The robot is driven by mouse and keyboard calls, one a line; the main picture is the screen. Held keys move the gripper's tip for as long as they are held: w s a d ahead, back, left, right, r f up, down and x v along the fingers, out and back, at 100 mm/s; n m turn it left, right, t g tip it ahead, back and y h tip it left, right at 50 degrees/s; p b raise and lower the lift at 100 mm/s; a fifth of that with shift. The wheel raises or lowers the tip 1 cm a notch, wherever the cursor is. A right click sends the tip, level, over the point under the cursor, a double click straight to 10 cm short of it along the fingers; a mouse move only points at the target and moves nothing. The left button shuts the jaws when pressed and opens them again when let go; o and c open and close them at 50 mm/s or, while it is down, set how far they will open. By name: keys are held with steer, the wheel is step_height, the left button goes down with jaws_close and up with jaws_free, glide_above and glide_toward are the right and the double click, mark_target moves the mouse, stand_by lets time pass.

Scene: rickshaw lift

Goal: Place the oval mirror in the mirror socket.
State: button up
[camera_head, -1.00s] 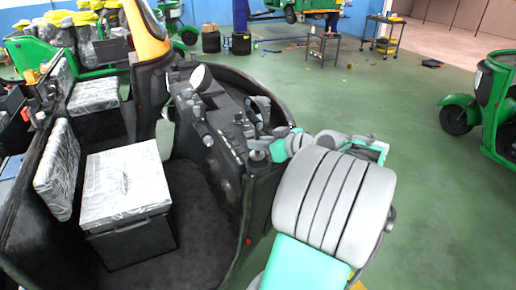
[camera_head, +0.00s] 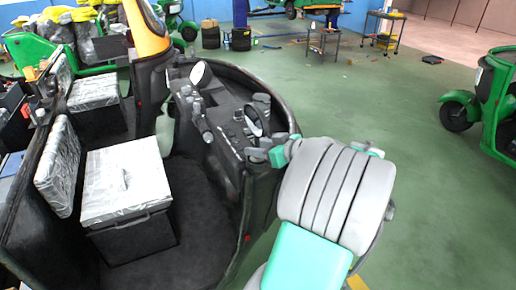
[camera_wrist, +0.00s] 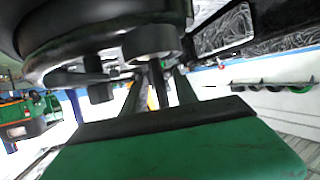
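A dark oval piece that looks like the oval mirror (camera_head: 254,121) stands over the right side of the rickshaw's dashboard in the head view. My gripper is at the dashboard there, mostly hidden behind my arm's teal and grey links. In the wrist view, my gripper (camera_wrist: 157,85) points away beyond its green body, with dark fingers beneath a large dark rounded part with a shiny rim. I cannot tell whether the fingers hold this part. The mirror socket cannot be made out. A round light-faced mirror (camera_head: 201,75) stands at the dashboard's left side.
The rickshaw's dark front shell (camera_head: 285,108) curves close around my arm. A plastic-wrapped seat box (camera_head: 125,185) is at left. Another green rickshaw (camera_head: 490,105) stands at right. Open green floor (camera_head: 400,110) lies between, with a cart (camera_head: 384,30) at the back.

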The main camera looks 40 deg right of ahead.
steer(key=shift+r, duration=0.2)
steer(key=p+v, duration=0.2)
steer(key=v, duration=1)
steer(key=w+a+f+g+y, duration=0.1)
steer(key=w+a+f+g, duration=0.3)
steer(key=a, duration=0.5)
steer(key=w+a+f+g, duration=0.25)
steer(key=w+a, duration=0.25)
steer(key=a, duration=0.4)
steer(key=s+a+f+g+h, duration=0.1)
steer(key=s+a+f, duration=0.1)
steer(key=s+a, duration=0.2)
steer(key=s+a+f+m+g+h, duration=0.1)
steer(key=s+a, duration=0.3)
steer(key=a, duration=0.6)
steer(key=shift+s+a+f+g, duration=0.2)
steer(key=shift+s+f+g, duration=0.1)
steer(key=shift+f+g, duration=0.25)
steer(key=shift+r, duration=0.1)
